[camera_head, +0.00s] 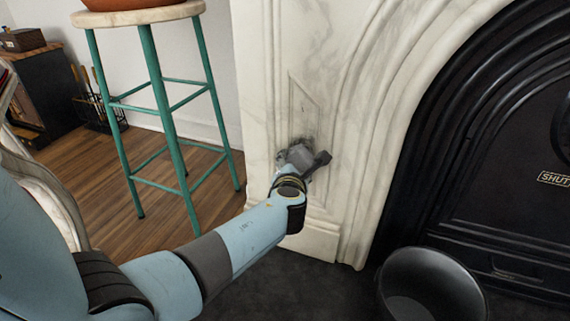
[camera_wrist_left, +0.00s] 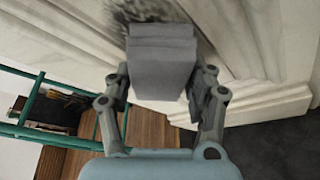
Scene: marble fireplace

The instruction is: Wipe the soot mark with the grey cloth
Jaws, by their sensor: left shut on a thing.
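The grey cloth (camera_wrist_left: 163,62) is a folded block between the fingers of my left gripper (camera_wrist_left: 163,85) in the left wrist view. The left gripper (camera_head: 306,160) is shut on it, and a bit of the cloth (camera_head: 298,156) shows in the head view. The soot mark (camera_head: 302,142) is a dark smudge on the white marble fireplace leg (camera_head: 265,130). The cloth is in front of its lower part and hides some of it. The soot (camera_wrist_left: 150,10) also shows beyond the cloth in the wrist view. I cannot tell whether the cloth touches the marble. My right gripper is not in view.
A teal stool (camera_head: 160,85) stands left of the fireplace leg on the wooden floor. A black bucket (camera_head: 430,285) stands on the dark hearth at the lower right. The black fireplace insert (camera_head: 500,170) is to the right.

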